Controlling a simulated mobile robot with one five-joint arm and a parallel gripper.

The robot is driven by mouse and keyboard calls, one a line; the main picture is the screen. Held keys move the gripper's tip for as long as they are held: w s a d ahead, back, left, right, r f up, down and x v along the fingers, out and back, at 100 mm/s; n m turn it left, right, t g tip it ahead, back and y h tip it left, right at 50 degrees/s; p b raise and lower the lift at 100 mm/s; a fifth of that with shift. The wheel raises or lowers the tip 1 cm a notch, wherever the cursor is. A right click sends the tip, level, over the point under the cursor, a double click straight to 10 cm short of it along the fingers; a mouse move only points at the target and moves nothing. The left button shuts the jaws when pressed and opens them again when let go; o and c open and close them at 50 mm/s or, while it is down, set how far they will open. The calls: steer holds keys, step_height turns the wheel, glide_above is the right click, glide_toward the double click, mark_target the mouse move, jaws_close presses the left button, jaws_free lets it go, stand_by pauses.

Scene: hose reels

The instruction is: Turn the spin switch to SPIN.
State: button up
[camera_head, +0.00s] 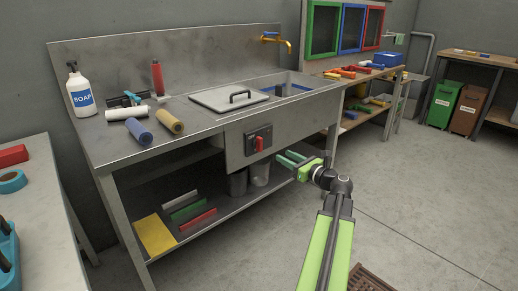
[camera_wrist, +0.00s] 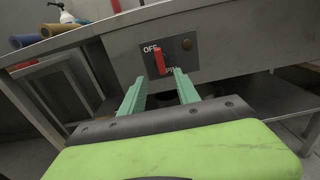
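The spin switch is a red handle (camera_head: 259,143) on a dark plate on the front panel of the steel sink unit. In the wrist view the red handle (camera_wrist: 159,62) stands roughly upright, its top by the word OFF. A second word below it is partly hidden by the handle; only its end shows. My gripper (camera_head: 284,158) is in front of the panel, to the right of and a little below the switch in the head view. In the wrist view its green fingers (camera_wrist: 160,80) are apart, with the switch beyond and between them. Nothing is held.
A lidded basin (camera_head: 230,98) and a soap bottle (camera_head: 80,92) are on the worktop above. A lower shelf (camera_head: 190,235) holds coloured boards and grey containers. A brown grate (camera_head: 368,279) lies on the floor. The floor at right is clear.

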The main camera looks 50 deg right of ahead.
mark_target(262, 144)
steer(key=w, duration=0.9)
steer(key=w+d, duration=0.1)
steer(key=w, duration=0.3)
steer(key=shift+w, duration=0.35)
jaws_close()
